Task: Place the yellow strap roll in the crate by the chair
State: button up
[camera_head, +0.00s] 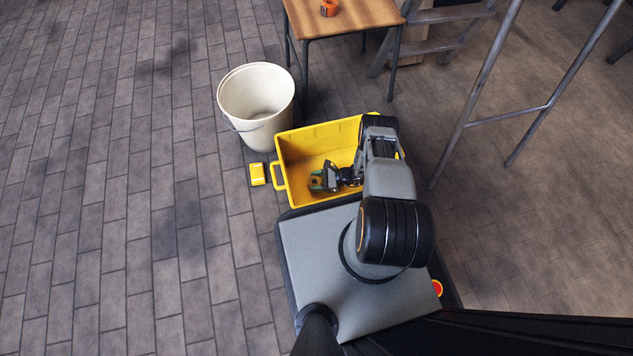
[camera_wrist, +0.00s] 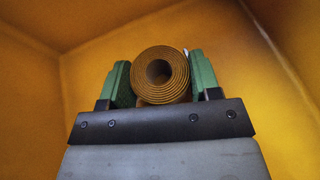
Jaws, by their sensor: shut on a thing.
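The yellow crate (camera_head: 318,140) stands on the floor right in front of my base. My gripper (camera_head: 318,182) is inside the crate's opening, toward its left front part. In the wrist view my gripper (camera_wrist: 160,80) has its green fingers on both sides of the rolled strap (camera_wrist: 144,62), shut on it. The strap roll looks yellow-brown, with its coil end and centre hole facing the camera. Yellow crate walls (camera_wrist: 110,50) surround it in the wrist view. Whether the roll touches the crate's bottom I cannot tell. My arm covers the crate's right side.
A cream bucket (camera_head: 257,105) stands behind and left of the crate. A small yellow object (camera_head: 257,174) lies on the floor left of the crate. A wooden-topped chair or stool (camera_head: 345,18) with an orange item (camera_head: 329,8) is behind. Metal ladder legs (camera_head: 480,85) stand at right. Floor at left is clear.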

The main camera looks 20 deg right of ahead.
jog(key=o, duration=0.5)
jog(key=shift+f, duration=0.15)
jog(key=o, duration=0.5)
